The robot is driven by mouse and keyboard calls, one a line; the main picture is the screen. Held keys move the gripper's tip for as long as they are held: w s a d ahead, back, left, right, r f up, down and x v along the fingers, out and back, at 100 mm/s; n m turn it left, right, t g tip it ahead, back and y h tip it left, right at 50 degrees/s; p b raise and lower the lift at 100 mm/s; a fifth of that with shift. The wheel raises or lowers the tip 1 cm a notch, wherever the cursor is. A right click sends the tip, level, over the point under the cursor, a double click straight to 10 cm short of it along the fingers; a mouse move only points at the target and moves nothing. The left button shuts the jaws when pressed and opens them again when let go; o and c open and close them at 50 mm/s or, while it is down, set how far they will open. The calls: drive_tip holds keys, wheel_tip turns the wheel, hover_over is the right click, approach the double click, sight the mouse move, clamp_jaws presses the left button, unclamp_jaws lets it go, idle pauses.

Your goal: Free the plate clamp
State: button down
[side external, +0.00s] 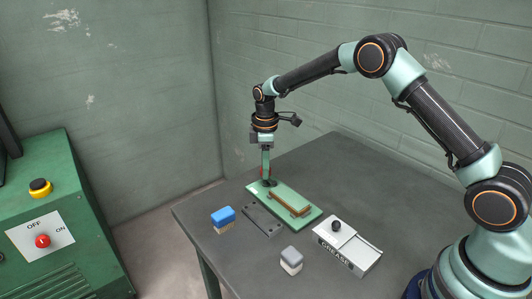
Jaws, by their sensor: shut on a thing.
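The plate clamp has a flat green base (313,217) on the table, with a brown bar (290,201) lying along it. At its back left end a green upright lever (266,165) rises, with a small red part near its foot. My gripper (265,147) points straight down and is shut on the top of this lever. The fingertips are small in this view and the exact contact is hard to make out. A dark flat plate (263,221) with holes lies in front of the base, close to its left edge.
A blue-topped brush (222,214) and a grey-topped brush (291,256) stand near the front edge. A white box marked GREASE (352,257), with a black knob, is at the right. A green machine (60,190) with a red knob stands off the table. The table's back right is clear.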

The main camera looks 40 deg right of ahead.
drive_tip(key=m, duration=0.4)
drive_tip(key=shift+m, duration=0.3)
drive_tip(key=m, duration=0.4)
drive_tip(key=shift+r, duration=0.1)
drive_tip(key=m, duration=0.5)
drive_tip(key=shift+m, duration=1.9)
drive_tip(key=shift+d, duration=0.1)
drive_tip(key=shift+c, duration=2.3)
unclamp_jaws()
